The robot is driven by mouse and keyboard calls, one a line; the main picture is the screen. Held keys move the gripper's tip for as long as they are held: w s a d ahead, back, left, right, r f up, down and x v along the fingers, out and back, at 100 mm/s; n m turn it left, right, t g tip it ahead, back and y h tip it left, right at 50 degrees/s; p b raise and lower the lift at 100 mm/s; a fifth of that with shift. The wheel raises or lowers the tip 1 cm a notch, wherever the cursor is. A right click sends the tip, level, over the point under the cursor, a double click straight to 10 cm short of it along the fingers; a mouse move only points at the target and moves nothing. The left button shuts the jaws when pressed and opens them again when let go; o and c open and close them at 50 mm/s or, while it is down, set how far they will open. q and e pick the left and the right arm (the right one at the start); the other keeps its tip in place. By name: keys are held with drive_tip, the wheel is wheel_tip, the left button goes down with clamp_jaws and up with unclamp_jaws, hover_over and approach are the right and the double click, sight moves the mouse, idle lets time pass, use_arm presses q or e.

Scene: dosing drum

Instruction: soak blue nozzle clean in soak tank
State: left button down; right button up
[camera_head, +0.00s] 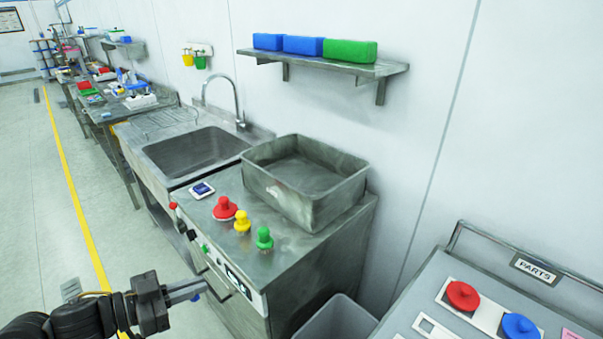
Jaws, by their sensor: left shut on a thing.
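My left gripper (186,290) reaches in from the lower left, in front of the metal cabinet. It is shut on a small blue thing, seemingly the blue nozzle (197,297), of which only a bit shows at the fingertips. The soak tank (345,190) appears to be the open, rectangular grey metal tank on the cabinet top, up and to the right of the gripper. Its grey inside shows, but I cannot tell whether it holds liquid. My right gripper is not in view.
Red (225,208), yellow (242,222) and green (264,238) pieces stand on the cabinet top (290,258). A sink (195,150) adjoins it. A PARTS panel (420,290) at right holds red (462,296) and blue (520,327) pieces. A grey bin (338,322) stands between.

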use_arm(q)
drive_tip(key=shift+w+f, duration=0.1)
drive_tip(key=shift+w, duration=0.1)
drive_tip(key=f+n+t+y, duration=0.1)
drive_tip(key=d+f+n+t+y+b, duration=0.1)
drive_tip(key=f+n+t+y, duration=0.1)
drive_tip(key=shift+s, duration=0.15)
drive_tip(key=shift+s+a+f+n+t+y, duration=0.2)
drive_tip(key=shift+a+f+n+t+y, duration=0.2)
drive_tip(key=shift+n+y, duration=0.2)
drive_tip(key=shift+s+a+f+n+t+y, duration=0.15)
drive_tip(key=shift+f+n+t+y, duration=0.15)
drive_tip(key=shift+n+t+y, duration=0.25)
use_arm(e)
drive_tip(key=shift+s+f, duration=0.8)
